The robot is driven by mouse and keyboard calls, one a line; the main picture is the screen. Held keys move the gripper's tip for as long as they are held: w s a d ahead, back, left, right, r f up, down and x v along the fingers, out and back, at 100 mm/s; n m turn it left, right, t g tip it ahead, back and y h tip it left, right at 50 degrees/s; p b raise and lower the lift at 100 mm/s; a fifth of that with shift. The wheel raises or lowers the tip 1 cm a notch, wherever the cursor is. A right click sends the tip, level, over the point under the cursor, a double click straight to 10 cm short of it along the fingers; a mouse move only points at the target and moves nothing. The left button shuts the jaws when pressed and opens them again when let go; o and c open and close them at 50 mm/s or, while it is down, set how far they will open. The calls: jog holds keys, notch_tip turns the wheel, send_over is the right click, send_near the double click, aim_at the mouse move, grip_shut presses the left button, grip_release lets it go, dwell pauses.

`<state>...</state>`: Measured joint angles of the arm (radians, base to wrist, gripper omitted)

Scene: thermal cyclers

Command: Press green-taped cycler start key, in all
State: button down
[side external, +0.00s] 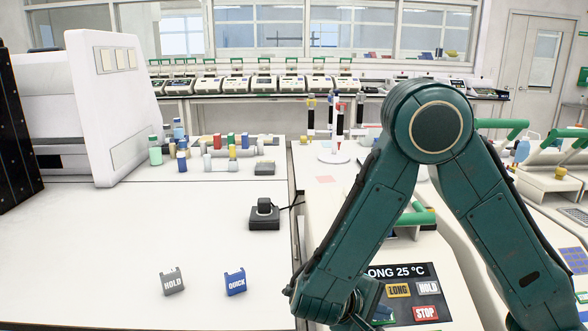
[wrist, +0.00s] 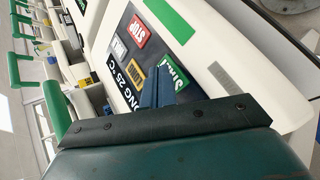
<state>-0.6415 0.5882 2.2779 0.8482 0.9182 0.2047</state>
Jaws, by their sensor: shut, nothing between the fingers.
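The cycler (side external: 408,228) has a black panel reading "LONG 25 °C" (side external: 397,271), with a yellow LONG key (side external: 398,290), a grey HOLD key (side external: 428,288) and a red STOP key (side external: 425,313). In the wrist view a green tape strip (wrist: 170,20) lies on the white casing beside the panel. The green START key (wrist: 173,70) shows there, partly covered by my gripper (wrist: 156,86). My gripper's blue fingers are shut and empty, over the panel between START and LONG (wrist: 136,76). I cannot tell whether they touch it. My arm hides much of the cycler in the side view.
On the left bench stand a grey HOLD block (side external: 173,282), a blue QUICK block (side external: 235,282) and a black device (side external: 264,215). A large white instrument (side external: 115,110) stands behind. Other cyclers (side external: 550,165) with green handles are to the right. The left bench's front is mostly clear.

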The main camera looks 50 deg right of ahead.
jog(key=shift+w+f, duration=0.1)
jog(key=shift+f, duration=0.1)
jog(key=shift+r, duration=0.15)
dwell(0.5)
jog(key=shift+s+a+r, duration=0.15)
jog(key=shift+s+r, duration=0.1)
jog(key=shift+r, duration=0.3)
jog(key=shift+r, duration=0.1)
jog(key=shift+s+a+r, duration=0.25)
jog(key=shift+r, duration=0.5)
jog(key=shift+s+a+r, duration=0.25)
jog(key=shift+a+r, duration=0.05)
jog(key=shift+r, duration=0.4)
jog(key=shift+s+a+r, duration=0.25)
jog(key=shift+r, duration=0.5)
jog(key=shift+d, duration=0.1)
notch_tip(320, 180, up, 8)
jog(key=f+t+y, duration=0.1)
jog(key=t+y, duration=0.3)
jog(key=y, duration=0.4)
send_over(396, 330)
jog(key=s+r+n+t+y, duration=0.1)
jog(key=s+r+t+y, duration=0.1)
jog(key=r, duration=0.4)
jog(key=shift+s+a+r+t, duration=0.2)
jog(key=shift+s+t, duration=0.55)
jog(key=shift+t, duration=0.65)
